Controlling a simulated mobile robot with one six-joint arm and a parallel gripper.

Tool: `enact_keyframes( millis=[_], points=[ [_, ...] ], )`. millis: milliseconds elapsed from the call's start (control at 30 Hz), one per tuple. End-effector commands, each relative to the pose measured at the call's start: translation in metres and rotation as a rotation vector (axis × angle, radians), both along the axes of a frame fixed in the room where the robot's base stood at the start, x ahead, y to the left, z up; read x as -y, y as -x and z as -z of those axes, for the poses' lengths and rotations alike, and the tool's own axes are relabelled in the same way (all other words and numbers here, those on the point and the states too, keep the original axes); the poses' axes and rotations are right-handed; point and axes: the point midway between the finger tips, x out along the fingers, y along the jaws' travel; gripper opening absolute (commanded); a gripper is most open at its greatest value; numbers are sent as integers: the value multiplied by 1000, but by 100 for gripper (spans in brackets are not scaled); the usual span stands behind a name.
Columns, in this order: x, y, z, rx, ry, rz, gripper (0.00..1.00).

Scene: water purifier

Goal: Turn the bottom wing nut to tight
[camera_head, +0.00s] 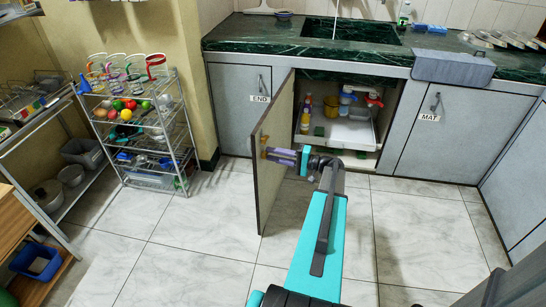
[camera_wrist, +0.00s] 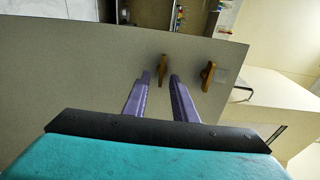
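In the wrist view two orange-brown wing nuts sit on the grey face of the open cabinet door (camera_wrist: 60,75). Floor tiles show at left there, so the left nut seems to be the bottom wing nut (camera_wrist: 163,68); the other wing nut (camera_wrist: 207,75) is to its right, tilted. My gripper (camera_wrist: 160,79) is open, its purple fingers apart. The bottom wing nut appears between and just beyond the fingertips; contact cannot be told. In the head view my gripper (camera_head: 281,155) points left at the door (camera_head: 270,125), with some orange beyond its tips.
The open cabinet holds a white tray (camera_head: 350,133) with bottles and containers. A wire rack (camera_head: 145,130) with cups and fruit stands left of the door. A green counter (camera_head: 330,40) runs above. The tiled floor (camera_head: 180,230) is clear at left.

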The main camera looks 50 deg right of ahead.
Motion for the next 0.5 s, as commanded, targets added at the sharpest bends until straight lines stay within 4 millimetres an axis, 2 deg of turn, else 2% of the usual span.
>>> enact_keyframes(
  millis=[267, 500],
  points=[
    [4, 5, -1, 1, 1, 3, 25],
    [14, 27, -1, 2, 0, 5, 25]
  ],
)
